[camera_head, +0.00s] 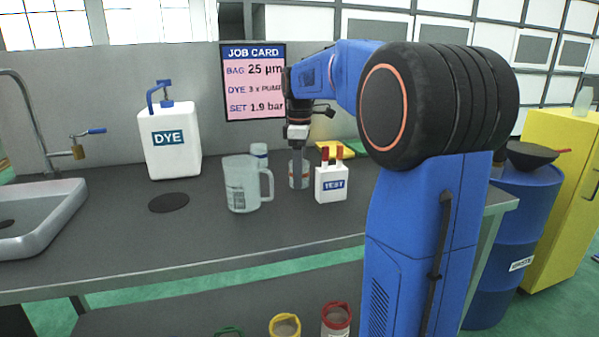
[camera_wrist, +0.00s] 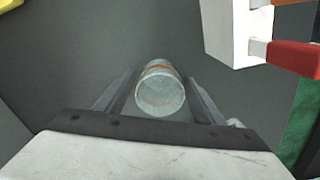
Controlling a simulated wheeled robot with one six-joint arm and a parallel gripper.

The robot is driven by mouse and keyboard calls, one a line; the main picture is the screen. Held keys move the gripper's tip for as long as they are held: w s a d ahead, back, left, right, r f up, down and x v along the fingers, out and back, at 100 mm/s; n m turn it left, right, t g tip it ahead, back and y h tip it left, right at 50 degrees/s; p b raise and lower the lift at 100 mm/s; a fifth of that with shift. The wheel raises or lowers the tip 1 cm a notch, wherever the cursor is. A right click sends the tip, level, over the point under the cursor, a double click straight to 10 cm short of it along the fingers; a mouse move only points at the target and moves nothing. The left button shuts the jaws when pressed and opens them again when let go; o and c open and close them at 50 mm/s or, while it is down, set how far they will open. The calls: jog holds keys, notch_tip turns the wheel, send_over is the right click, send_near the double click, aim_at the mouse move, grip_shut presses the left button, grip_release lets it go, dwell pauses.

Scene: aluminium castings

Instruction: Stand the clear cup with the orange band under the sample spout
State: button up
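The clear cup with the orange band (camera_head: 298,174) stands upright on the grey bench, between the clear jug and the white TEST bottle. In the wrist view the cup (camera_wrist: 160,92) lies between my two fingers, its round end facing the camera. My gripper (camera_head: 298,150) points down over the cup. In the wrist view my gripper (camera_wrist: 161,82) is open around it, with narrow gaps at both sides. A small tap with a blue lever and brass body (camera_head: 79,151) is at the far left by the sink; I cannot tell if it is the sample spout.
The TEST bottle (camera_head: 331,186) is close right. A DYE container (camera_head: 172,143) and dark disc (camera_head: 169,202) are farther left, near the sink (camera_head: 48,217). The bench front is clear.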

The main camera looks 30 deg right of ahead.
jog(key=shift+o, duration=0.5)
notch_tip(320, 180, up, 12)
jog(key=s+a+n+t+h, duration=0.1)
jog(key=a+n+h, duration=0.8)
jog(key=a, duration=0.3)
jog(key=x, duration=1.6)
jog(key=shift+s+d, duration=0.15)
jog(key=shift+d, duration=0.15)
jog(key=c, duration=1.2)
notch_tip(320, 180, up, 10)
